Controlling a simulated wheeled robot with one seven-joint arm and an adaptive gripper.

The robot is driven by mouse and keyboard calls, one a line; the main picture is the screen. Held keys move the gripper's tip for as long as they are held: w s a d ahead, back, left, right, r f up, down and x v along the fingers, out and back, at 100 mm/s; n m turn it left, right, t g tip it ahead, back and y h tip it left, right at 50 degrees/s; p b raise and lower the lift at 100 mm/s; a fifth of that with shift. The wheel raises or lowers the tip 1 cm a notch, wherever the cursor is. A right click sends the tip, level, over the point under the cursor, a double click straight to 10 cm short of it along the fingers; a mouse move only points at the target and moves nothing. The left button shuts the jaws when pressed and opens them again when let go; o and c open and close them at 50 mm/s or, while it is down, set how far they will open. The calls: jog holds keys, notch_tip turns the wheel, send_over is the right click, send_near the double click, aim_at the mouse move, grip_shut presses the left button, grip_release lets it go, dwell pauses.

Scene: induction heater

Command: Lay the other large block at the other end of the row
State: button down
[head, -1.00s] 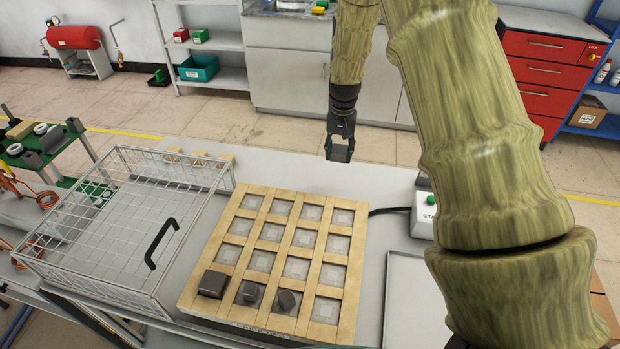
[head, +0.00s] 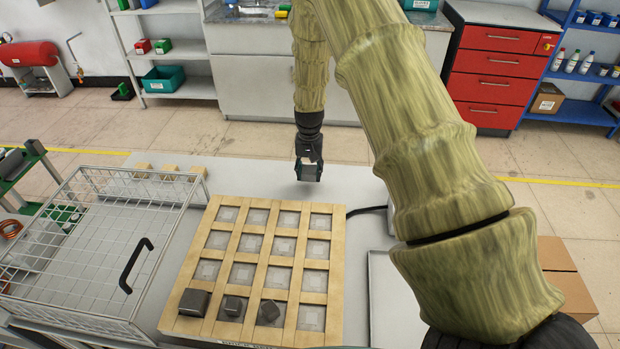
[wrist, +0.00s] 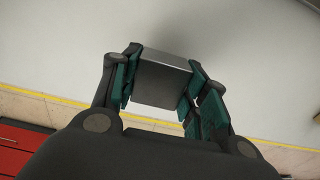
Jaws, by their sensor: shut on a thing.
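My gripper (head: 309,172) is shut on a large grey block (wrist: 164,80), which shows clearly between its teal pads in the wrist view. In the head view the gripper hangs past the far edge of the wooden grid tray (head: 166,312), over the light table top. In the tray's nearest row, a large dark block (head: 194,302) sits in the leftmost cell. Two smaller dark pieces, one (head: 233,306) and another (head: 269,312), sit in the two middle cells. The rightmost cell (head: 311,318) of that row is empty.
A wire basket (head: 75,235) with a black handle (head: 136,265) stands left of the tray. Several small wooden pieces (head: 169,172) lie behind the basket. A shallow metal tray (head: 392,300) lies to the right, partly hidden by my arm. The other grid cells are empty.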

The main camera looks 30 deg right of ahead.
aim_at(310, 178)
jog(key=shift+f+p, duration=0.5)
jog(key=shift+f, duration=1.35)
jog(key=shift+f, duration=0.1)
jog(key=c, duration=0.8)
grip_release()
jog(key=shift+s, duration=0.1)
jog(key=shift+o, duration=0.2)
